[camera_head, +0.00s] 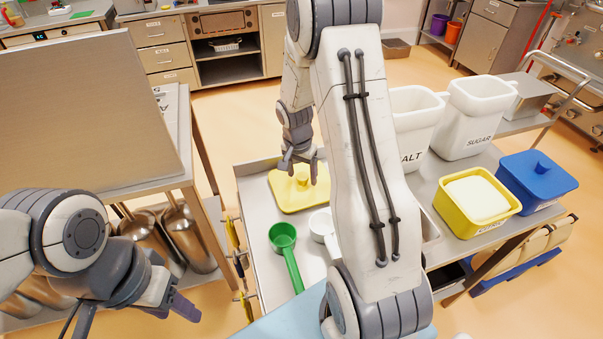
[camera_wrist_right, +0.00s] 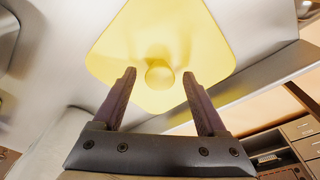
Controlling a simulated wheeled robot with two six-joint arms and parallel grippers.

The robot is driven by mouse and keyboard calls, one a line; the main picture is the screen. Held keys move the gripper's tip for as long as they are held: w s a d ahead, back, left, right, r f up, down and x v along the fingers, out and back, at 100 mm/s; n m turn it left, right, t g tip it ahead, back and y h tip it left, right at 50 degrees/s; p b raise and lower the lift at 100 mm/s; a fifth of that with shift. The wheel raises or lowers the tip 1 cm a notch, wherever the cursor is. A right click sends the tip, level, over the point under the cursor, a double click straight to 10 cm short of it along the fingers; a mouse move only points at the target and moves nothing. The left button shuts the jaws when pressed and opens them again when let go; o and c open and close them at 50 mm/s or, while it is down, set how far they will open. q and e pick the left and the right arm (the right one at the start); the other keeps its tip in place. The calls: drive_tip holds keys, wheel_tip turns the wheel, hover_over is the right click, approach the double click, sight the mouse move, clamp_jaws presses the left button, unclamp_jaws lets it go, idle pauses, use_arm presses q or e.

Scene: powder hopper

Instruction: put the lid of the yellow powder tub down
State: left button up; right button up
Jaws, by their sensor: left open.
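The yellow lid (camera_head: 290,199) with its round knob lies flat on the left end of the steel table. In the right wrist view the lid (camera_wrist_right: 150,35) fills the upper middle, knob (camera_wrist_right: 159,75) centred between my fingertips. My right gripper (camera_head: 301,168) is just over the knob, its fingers spread with a gap on each side of it. The yellow tub (camera_head: 465,222) stands uncovered on the table's right side, full of white powder. My left gripper (camera_head: 182,303) is at lower left, away from the table, open and empty.
A green scoop (camera_head: 283,236) and a white scoop (camera_head: 321,222) lie in front of the lid. White salt (camera_head: 413,136) and sugar (camera_head: 470,125) tubs stand behind. A blue lidded tub (camera_head: 540,185) is at the right. My right arm hides the table's middle.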

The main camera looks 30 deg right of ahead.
sight(299, 188)
drive_tip(key=shift+r, duration=0.1)
wheel_tip(299, 188, up, 11)
drive_tip(key=a, duration=0.1)
drive_tip(key=s+a+r+n+y, duration=0.1)
drive_tip(key=s+a+r+n, duration=0.15)
drive_tip(key=a, duration=0.35)
drive_tip(key=s+a+r+n, duration=0.1)
drive_tip(key=s+a+n, duration=0.15)
drive_tip(key=a, duration=0.35)
drive_tip(key=s+a+n, duration=0.7)
drive_tip(key=s, duration=0.2)
drive_tip(key=s+a+n+g+y, duration=0.1)
drive_tip(key=s+a+n, duration=0.6)
drive_tip(key=s, duration=0.3)
drive_tip(key=shift+s+a+y, duration=0.15)
drive_tip(key=shift+s+y, duration=0.15)
